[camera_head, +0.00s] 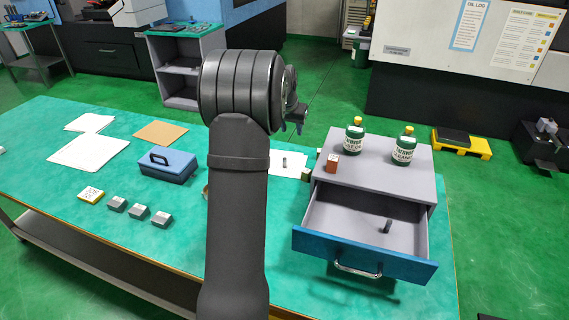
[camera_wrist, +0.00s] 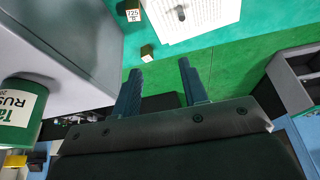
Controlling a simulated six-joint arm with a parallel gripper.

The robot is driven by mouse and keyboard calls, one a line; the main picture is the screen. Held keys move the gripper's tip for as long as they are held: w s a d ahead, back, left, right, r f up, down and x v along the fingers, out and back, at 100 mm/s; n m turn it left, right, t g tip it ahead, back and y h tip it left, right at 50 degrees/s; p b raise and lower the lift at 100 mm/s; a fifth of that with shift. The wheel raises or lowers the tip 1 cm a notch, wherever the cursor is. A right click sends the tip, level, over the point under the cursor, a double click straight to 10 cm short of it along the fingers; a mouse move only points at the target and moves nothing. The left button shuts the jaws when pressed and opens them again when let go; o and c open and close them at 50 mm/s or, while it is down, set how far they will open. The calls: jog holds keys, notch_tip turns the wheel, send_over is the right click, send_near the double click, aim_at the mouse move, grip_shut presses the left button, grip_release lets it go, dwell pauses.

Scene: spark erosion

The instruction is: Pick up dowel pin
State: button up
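A small dark pin (camera_head: 387,226) stands in the open drawer (camera_head: 345,232) of the grey cabinet. Another small grey pin (camera_head: 285,162) is on a white sheet on the green table, left of the cabinet. I cannot tell which pin is the dowel pin. My gripper (camera_head: 297,118) is raised above the table, behind my arm and partly hidden by it. In the wrist view, my gripper (camera_wrist: 158,70) is open, with nothing between its fingers.
Two green bottles (camera_head: 354,142) (camera_head: 404,148) and a red-brown block (camera_head: 332,163) stand on the cabinet. Small blocks (camera_wrist: 146,53) sit near the gridded sheet.

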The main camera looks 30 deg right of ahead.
send_near(285, 159)
jog(key=x, duration=0.5)
jog(key=shift+w+r, duration=0.15)
jog(key=shift+w, duration=0.2)
jog(key=shift+x, duration=2.9)
jog(key=shift+s, duration=0.15)
grip_shut()
